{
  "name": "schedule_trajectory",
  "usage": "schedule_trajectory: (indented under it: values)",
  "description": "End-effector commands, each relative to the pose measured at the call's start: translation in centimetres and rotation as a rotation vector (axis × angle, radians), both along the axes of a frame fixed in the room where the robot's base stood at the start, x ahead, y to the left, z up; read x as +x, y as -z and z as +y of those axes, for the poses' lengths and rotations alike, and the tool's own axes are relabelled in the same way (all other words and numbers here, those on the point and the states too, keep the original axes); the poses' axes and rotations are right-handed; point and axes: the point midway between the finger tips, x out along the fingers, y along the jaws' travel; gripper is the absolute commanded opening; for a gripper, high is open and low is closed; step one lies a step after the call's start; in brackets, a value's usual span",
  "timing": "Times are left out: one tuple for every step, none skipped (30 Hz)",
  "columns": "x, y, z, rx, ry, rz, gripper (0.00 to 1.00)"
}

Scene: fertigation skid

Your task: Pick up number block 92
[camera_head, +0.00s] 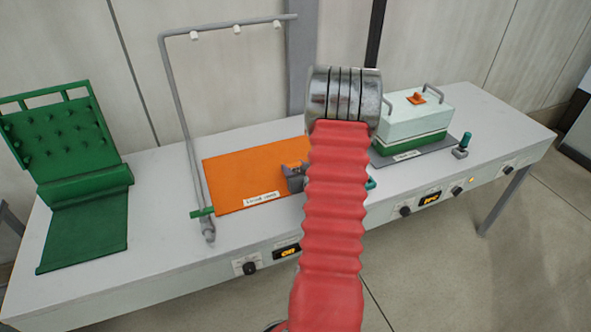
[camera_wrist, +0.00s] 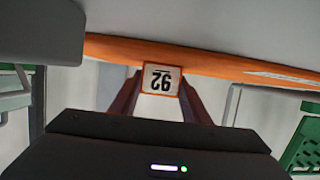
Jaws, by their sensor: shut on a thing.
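Number block 92 (camera_wrist: 161,80) is a small block with an orange edge and a pale face marked 92, which appears upside down in the wrist view. My gripper (camera_wrist: 161,88) has its two dark fingers on either side of the block, shut on it. Behind the block in the wrist view is an orange surface (camera_wrist: 225,65). In the head view my red arm covers the middle of the bench, and the block cannot be made out there. I cannot tell whether the block touches the surface behind it.
An orange mat (camera_head: 240,178) with a label lies mid-bench, beside a grey pipe frame (camera_head: 177,100). A green studded rack (camera_head: 75,150) stands left. A pale green box with handles (camera_head: 415,118) sits on a grey mat at right. Knobs and displays line the bench's front.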

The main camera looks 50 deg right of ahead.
Motion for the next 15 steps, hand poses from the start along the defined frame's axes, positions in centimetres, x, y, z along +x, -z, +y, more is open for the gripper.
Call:
schedule_trajectory:
  values:
    - [0.0, 0.0, 0.0, 0.000, 0.000, 0.000, 0.21]
    - [0.0, 0.0, 0.0, 0.000, 0.000, 0.000, 0.21]
    - [0.0, 0.0, 0.0, 0.000, 0.000, 0.000, 0.21]
    - [0.0, -0.1, 0.0, 0.000, 0.000, 0.000, 0.21]
    - [0.0, -0.1, 0.0, 0.000, 0.000, 0.000, 0.21]
    - [0.0, -0.2, 0.0, 0.000, 0.000, 0.000, 0.21]
    - [0.0, -0.3, 0.0, -0.001, 0.000, 0.000, 0.21]
    - [0.0, -0.4, 0.0, -0.001, 0.000, 0.000, 0.21]
    - [0.0, -0.7, 0.0, -0.001, 0.000, 0.000, 0.21]
    - [0.0, -0.9, 0.0, -0.003, -0.001, -0.001, 0.21]
    - [0.0, -1.1, 0.0, -0.003, -0.001, -0.001, 0.21]
    - [0.0, -1.5, -0.1, -0.002, 0.000, -0.002, 0.21]
    - [0.0, -1.8, -0.1, -0.002, 0.000, -0.002, 0.21]
    - [0.0, -2.2, -0.1, -0.003, 0.001, -0.003, 0.21]
    - [0.0, -2.7, -0.1, -0.003, 0.000, -0.001, 0.21]
